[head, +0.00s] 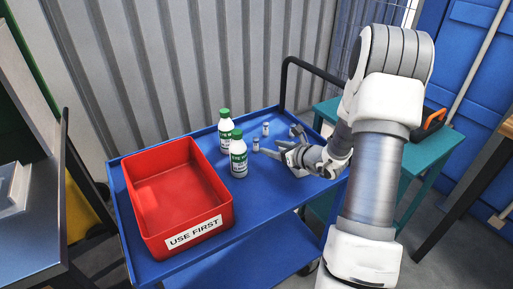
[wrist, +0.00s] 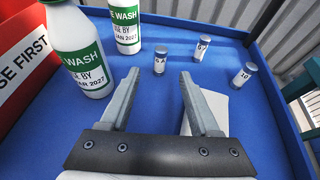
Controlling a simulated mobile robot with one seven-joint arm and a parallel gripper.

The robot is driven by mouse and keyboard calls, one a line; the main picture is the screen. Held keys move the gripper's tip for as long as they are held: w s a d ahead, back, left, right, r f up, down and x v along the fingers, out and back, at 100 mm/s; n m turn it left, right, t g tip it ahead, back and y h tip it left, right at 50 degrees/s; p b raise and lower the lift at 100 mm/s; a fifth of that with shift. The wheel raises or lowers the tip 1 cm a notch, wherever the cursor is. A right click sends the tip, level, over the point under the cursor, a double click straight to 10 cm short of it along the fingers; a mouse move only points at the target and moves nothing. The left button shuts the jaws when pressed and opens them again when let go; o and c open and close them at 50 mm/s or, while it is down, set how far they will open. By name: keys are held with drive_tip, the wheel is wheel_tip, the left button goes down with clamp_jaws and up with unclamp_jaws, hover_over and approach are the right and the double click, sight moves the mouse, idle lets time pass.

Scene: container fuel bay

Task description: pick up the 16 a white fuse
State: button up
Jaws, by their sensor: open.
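A second fuse (wrist: 203,48) stands farther back to the right, and a third (wrist: 243,74) stands at the right. Their printed ratings are too small to read surely, so I cannot tell which is the 16 A one. Two also show in the head view, one nearer (head: 255,145) and one farther (head: 265,129). My gripper (wrist: 160,84) is open and empty, low over the cart.
Two green-capped eye wash bottles (head: 238,158) (head: 225,131) stand left of my gripper. A red USE FIRST bin (head: 148,228) fills the cart's left part. A pale flat object (wrist: 214,112) lies partly behind my right finger. The cart (wrist: 285,140) has a raised rim.

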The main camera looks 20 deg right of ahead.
sight(258, 143)
drive_tip(key=b+x, duration=0.1)
drive_tip(key=x, duration=0.6)
drive_tip(key=shift+w+f, duration=0.1)
drive_tip(key=shift+r+b+x, duration=0.15)
drive_tip(key=shift+b+x, duration=0.25)
drive_tip(key=shift+x, duration=1)
drive_tip(key=shift+r+b+x, duration=0.2)
drive_tip(key=shift+b+x, duration=0.15)
drive_tip(key=shift+x, duration=1.05)
drive_tip(key=shift+w, duration=0.15)
clamp_jaws()
